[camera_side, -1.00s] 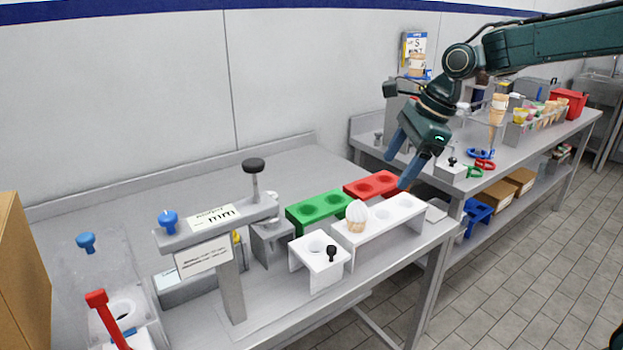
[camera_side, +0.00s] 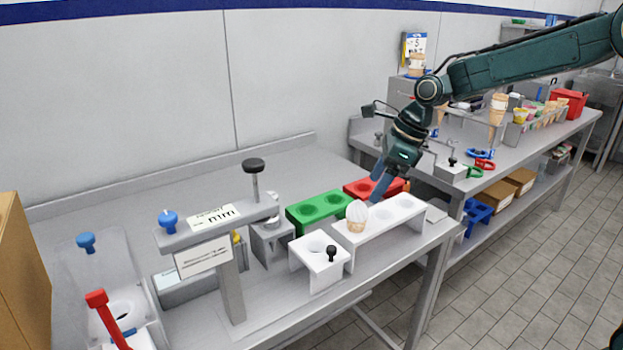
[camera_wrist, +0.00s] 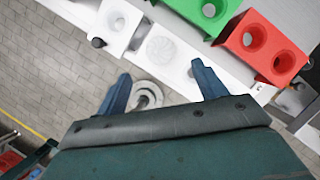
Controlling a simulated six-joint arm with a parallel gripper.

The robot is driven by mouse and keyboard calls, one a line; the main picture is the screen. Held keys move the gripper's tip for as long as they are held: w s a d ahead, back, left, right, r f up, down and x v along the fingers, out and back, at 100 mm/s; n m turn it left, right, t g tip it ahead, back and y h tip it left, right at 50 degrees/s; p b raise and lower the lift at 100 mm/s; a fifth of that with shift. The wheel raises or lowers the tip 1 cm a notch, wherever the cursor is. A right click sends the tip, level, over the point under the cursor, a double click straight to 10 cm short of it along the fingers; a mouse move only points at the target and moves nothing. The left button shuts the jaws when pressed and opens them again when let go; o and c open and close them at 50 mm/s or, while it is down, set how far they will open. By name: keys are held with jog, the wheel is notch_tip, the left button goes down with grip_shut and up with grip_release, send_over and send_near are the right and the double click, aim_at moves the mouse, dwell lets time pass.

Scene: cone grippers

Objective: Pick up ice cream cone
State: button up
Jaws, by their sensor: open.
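The ice cream cone (camera_side: 357,216) has a white swirled top and a tan cone. It sits upright in the left hole of the long white holder (camera_side: 397,219) on the metal table. In the wrist view the cone's white top (camera_wrist: 161,49) shows from above, beyond the fingertips and between their lines. My gripper (camera_side: 378,187) is above and to the right of the cone in the side view, near the red holder. In the wrist view its two blue fingers (camera_wrist: 160,73) are apart, with nothing held between them.
A green holder (camera_side: 318,212) and a red holder (camera_side: 375,186) stand behind the white one. A small white stand (camera_side: 321,262) with a black knob is at the left. A grey post (camera_side: 232,278) with a crossbar stands further left.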

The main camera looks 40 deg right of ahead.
aim_at(357, 214)
jog(key=shift+x, duration=2.4)
jog(key=shift+x, duration=2.6)
jog(key=c, duration=0.8)
